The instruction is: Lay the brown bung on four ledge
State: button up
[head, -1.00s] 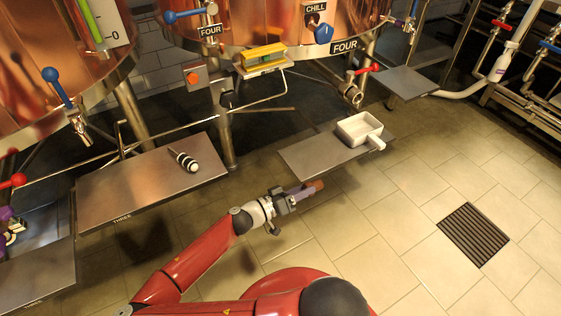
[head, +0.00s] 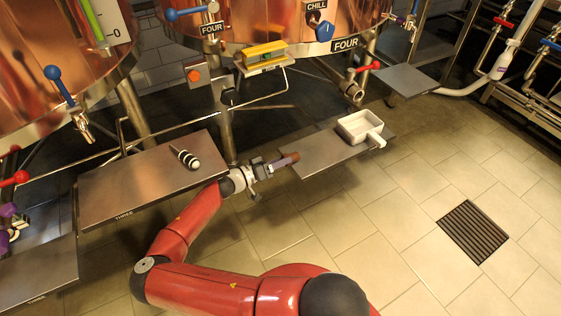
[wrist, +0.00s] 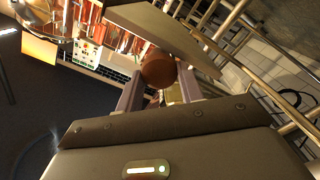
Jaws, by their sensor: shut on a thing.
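My gripper (head: 284,162) is shut on the brown bung (head: 295,156). In the wrist view the bung (wrist: 158,68) shows as a round brown end between the two fingers. The four ledge (head: 318,160) is the grey metal shelf under the vessel labelled FOUR, at the middle right of the head view. The bung is at the left end of this ledge. I cannot tell whether the two touch. In the wrist view a flat plate edge (wrist: 165,30) lies just beyond the bung.
A white square pan (head: 360,127) with a handle stands on the right part of the four ledge. The three ledge (head: 130,185) to the left holds a black-and-white striped object (head: 186,158). A yellow-topped item (head: 264,55) rests on a bracket above. A floor drain (head: 473,231) lies at right.

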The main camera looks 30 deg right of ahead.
jog(key=o, duration=1.3)
